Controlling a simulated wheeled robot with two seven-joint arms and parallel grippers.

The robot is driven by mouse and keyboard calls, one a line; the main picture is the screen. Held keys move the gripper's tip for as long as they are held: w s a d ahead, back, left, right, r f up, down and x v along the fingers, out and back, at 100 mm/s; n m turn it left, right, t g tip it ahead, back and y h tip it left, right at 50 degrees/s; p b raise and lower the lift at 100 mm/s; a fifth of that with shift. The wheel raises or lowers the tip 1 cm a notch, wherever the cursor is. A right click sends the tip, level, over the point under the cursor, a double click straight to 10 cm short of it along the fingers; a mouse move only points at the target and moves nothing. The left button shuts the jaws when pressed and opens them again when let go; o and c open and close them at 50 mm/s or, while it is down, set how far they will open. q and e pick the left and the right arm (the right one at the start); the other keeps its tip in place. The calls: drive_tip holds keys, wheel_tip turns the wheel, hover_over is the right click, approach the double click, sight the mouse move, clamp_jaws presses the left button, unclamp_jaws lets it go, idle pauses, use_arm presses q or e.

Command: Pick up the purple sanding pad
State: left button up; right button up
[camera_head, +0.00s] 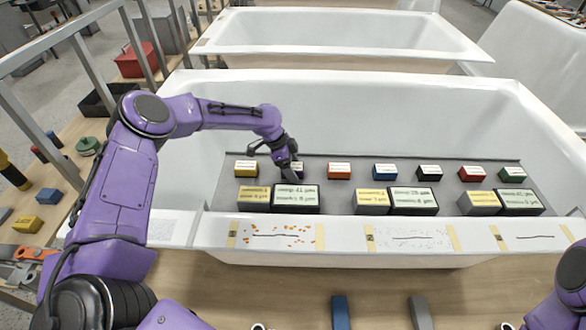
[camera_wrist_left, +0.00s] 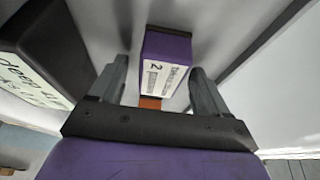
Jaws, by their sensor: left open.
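The purple sanding pad (camera_wrist_left: 168,48) is a small block with a white label reading "2". In the head view it shows only in part (camera_head: 298,165), behind my left gripper (camera_head: 291,173). The pad sits on the grey shelf board (camera_head: 316,172) inside the near tub. In the left wrist view my left gripper (camera_wrist_left: 157,72) is open, with one finger on each side of the pad's near end. I see gaps beside the pad, so it is not clamped. My right gripper is out of view; only part of my right arm shows at the lower right.
A row of pads includes yellow (camera_head: 246,168), orange (camera_head: 340,171), blue (camera_head: 385,171) and red (camera_head: 472,173) ones. Larger labelled blocks (camera_head: 296,198) stand in front, close to my left gripper. The tub's near rim (camera_head: 345,222) carries taped marks.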

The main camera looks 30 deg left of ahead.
use_arm(q)
drive_tip(key=shift+f, duration=0.2)
drive_tip(key=c, duration=1.1)
drive_tip(key=shift+o, duration=0.2)
drive_tip(key=shift+r, duration=0.55)
drive_tip(key=s+d+r+b, duration=0.2)
drive_tip(key=s+d+r, duration=0.7)
drive_tip(key=r, duration=0.3)
drive_tip(key=shift+s+d, duration=0.25)
drive_tip(key=shift+d, duration=0.4)
